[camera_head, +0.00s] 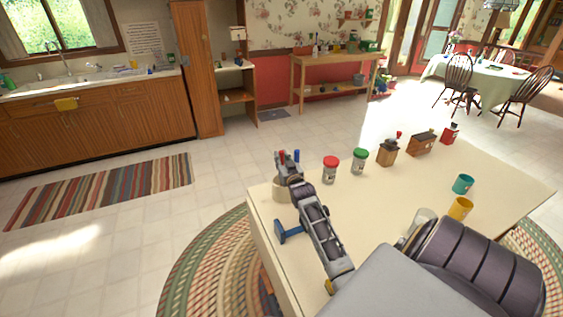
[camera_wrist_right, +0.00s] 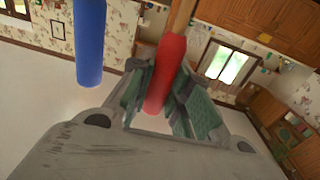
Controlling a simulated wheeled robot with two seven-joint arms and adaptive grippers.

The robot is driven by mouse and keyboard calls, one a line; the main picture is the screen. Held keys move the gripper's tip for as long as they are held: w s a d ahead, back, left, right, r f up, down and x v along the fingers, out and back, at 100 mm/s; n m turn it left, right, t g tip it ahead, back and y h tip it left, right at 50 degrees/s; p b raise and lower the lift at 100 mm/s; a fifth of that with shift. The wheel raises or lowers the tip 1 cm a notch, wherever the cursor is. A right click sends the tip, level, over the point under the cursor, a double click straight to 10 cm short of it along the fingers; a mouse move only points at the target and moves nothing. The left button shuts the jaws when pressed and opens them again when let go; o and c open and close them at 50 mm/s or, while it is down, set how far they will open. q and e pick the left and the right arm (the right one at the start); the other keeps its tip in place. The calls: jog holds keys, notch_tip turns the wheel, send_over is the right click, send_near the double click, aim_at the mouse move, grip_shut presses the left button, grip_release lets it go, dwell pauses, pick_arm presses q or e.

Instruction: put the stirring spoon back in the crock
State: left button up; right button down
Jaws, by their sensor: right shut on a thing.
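The crock (camera_head: 281,193) is a cream pot at the table's left edge, partly hidden behind my right gripper (camera_head: 288,165). In the wrist view my right gripper (camera_wrist_right: 160,100) is shut on a red handle (camera_wrist_right: 166,75) with a wooden shaft (camera_wrist_right: 181,18), which I take to be the stirring spoon. A blue handle (camera_wrist_right: 90,45) stands beside it, outside the fingers. In the head view the red handle (camera_head: 282,156) and blue handle (camera_head: 296,155) show at the gripper, over the crock. I cannot tell whether the spoon's lower end is inside the crock. My left gripper is not in view.
A blue T-shaped thing (camera_head: 290,233) is on the near left of the table (camera_head: 400,200). A red-lidded jar (camera_head: 330,170), a green-lidded jar (camera_head: 359,161), a wooden grinder (camera_head: 387,153), a wooden box (camera_head: 421,144), a red tin (camera_head: 450,134), a teal cup (camera_head: 463,184) and a yellow cup (camera_head: 460,208) stand rightward.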

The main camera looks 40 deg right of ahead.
jog(key=shift+f, duration=0.7)
jog(key=c, duration=1.3)
grip_release()
jog(key=shift+c, duration=0.2)
jog(key=shift+s, duration=0.1)
jog(key=v, duration=1.1)
jog(key=shift+s+a+b, duration=0.15)
jog(key=shift+s+b, duration=0.15)
jog(key=shift+s, duration=0.05)
